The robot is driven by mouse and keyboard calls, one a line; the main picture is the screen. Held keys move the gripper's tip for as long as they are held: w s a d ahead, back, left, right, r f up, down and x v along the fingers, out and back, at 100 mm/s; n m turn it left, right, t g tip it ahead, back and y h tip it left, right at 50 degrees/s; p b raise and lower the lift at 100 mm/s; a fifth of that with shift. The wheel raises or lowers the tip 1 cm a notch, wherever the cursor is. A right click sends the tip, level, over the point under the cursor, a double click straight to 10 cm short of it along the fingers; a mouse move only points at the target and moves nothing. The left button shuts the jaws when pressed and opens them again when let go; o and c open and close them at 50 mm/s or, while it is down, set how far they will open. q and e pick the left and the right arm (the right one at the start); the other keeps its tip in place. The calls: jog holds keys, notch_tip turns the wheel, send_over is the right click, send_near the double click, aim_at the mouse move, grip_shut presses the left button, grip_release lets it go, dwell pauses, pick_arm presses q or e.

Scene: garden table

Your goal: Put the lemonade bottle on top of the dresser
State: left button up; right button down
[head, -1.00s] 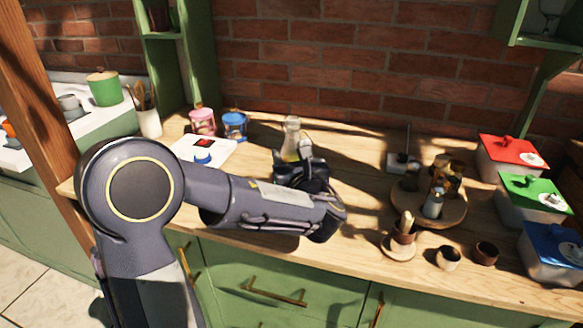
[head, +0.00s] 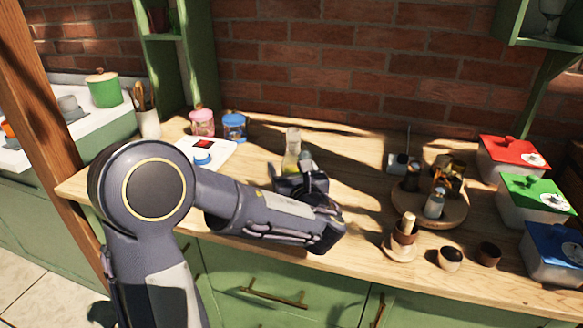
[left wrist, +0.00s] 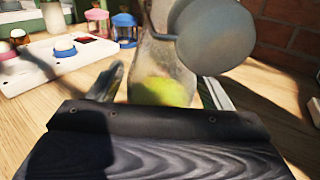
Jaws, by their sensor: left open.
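The lemonade bottle (head: 291,152) is clear glass with yellow liquid low in it. It stands upright on the wooden top of the green dresser (head: 350,236), toward the back. In the left wrist view the bottle (left wrist: 160,72) is large and close, with a round grey part (left wrist: 215,37) covering some of its upper right. My left gripper (head: 302,168) is at the bottle's near side; its open fingers (left wrist: 160,88) show to either side of the lower bottle. The bottle's base is hidden behind the gripper. My right gripper is not in view.
A white scale-like device (head: 208,152), a pink jar (head: 202,122) and a blue jar (head: 234,126) stand to the left. A round wooden tray (head: 456,214) with small items, brown cups (head: 449,258) and lidded containers (head: 535,200) stand to the right. A brick wall is behind.

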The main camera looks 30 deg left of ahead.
pick_arm(q)
jog(key=shift+r, duration=0.2)
jog(key=shift+s+d, duration=0.2)
jog(key=shift+d, duration=0.1)
jog(key=v, duration=1.1)
jog(key=shift+s, duration=0.15)
